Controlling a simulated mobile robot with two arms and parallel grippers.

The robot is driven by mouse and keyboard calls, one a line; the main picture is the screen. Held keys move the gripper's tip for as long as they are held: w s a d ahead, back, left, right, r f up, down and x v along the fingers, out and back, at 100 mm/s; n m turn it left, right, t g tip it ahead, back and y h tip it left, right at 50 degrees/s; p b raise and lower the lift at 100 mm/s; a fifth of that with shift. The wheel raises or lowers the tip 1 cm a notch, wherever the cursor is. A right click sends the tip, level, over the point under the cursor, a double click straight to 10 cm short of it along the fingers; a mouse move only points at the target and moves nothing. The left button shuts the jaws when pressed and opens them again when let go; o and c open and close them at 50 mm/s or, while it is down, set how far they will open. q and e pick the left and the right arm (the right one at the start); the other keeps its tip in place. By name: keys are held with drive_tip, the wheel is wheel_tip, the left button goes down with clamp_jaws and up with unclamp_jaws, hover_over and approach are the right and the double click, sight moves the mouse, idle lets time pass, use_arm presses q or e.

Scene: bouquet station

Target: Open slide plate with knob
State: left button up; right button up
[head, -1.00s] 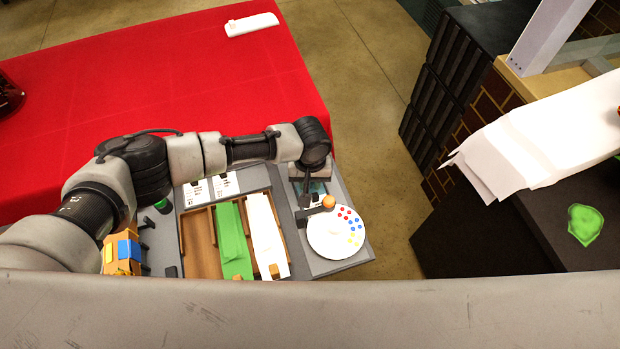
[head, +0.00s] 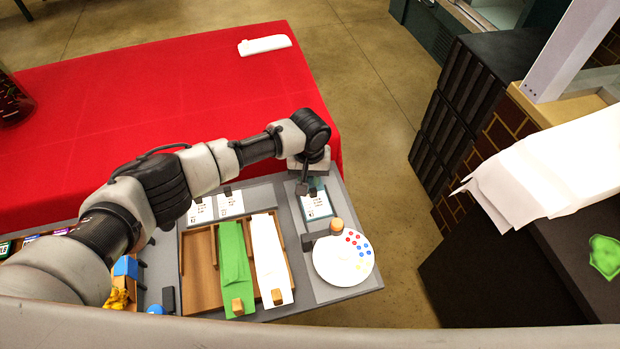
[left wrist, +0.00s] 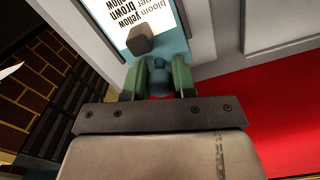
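My left gripper (head: 306,186) is at the far end of the grey station's right strip, beyond a white text card (head: 317,206) with a teal border. In the left wrist view, my left gripper (left wrist: 158,80) has its two green-teal fingers on either side of a rounded teal knob (left wrist: 158,77) and appears shut on it. The card (left wrist: 130,18) shows above, with a small dark block over its lower part. The slide plate is largely hidden behind the gripper, so its outline is unclear. My right gripper is not in view.
A white paint palette (head: 330,273) lies nearer on the same strip, beside a dark bar. Left of it is a wooden tray (head: 203,270) with green and white strips. A red-covered table (head: 180,100) lies beyond. Dark cabinets (head: 455,100) stand at the right.

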use_arm(q)
drive_tip(key=o, duration=0.4)
wheel_tip(320, 180, up, 11)
drive_tip(key=shift+f+b, duration=0.1)
drive_tip(key=shift+b, duration=0.45)
